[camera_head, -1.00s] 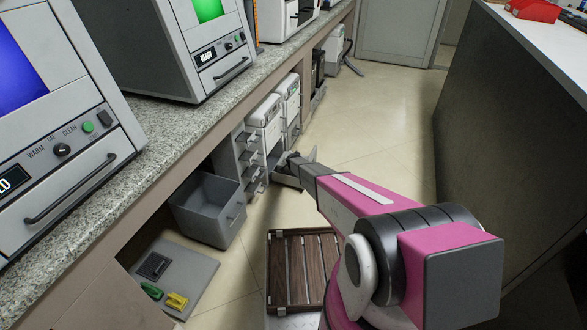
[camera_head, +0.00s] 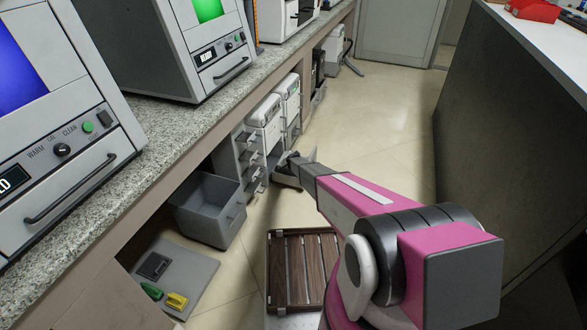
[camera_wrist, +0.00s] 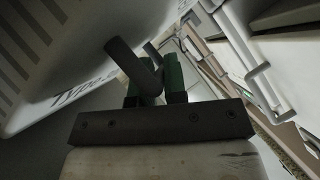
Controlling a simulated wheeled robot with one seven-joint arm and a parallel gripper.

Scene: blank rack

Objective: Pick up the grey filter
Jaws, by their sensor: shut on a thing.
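My gripper (camera_wrist: 158,82) has green fingertips, shut on a dark grey round bar that looks like a handle. A pale grey vented body with "Type" lettering, which looks like the grey filter (camera_wrist: 70,60), fills the upper left of the wrist view, close to my fingers. The join between bar and body is not clear. In the head view my gripper (camera_head: 293,160) is low beside the drawer units under the counter. Part of a grey piece (camera_head: 287,181) shows just under it. My arm hides the rest.
White drawer units (camera_head: 265,112) with handles stand close left of my gripper. An open grey bin (camera_head: 210,213) and a grey panel (camera_head: 202,262) with green and yellow pieces are nearer. A slatted wooden crate (camera_head: 285,240) lies below my arm. The aisle floor (camera_head: 385,140) is clear.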

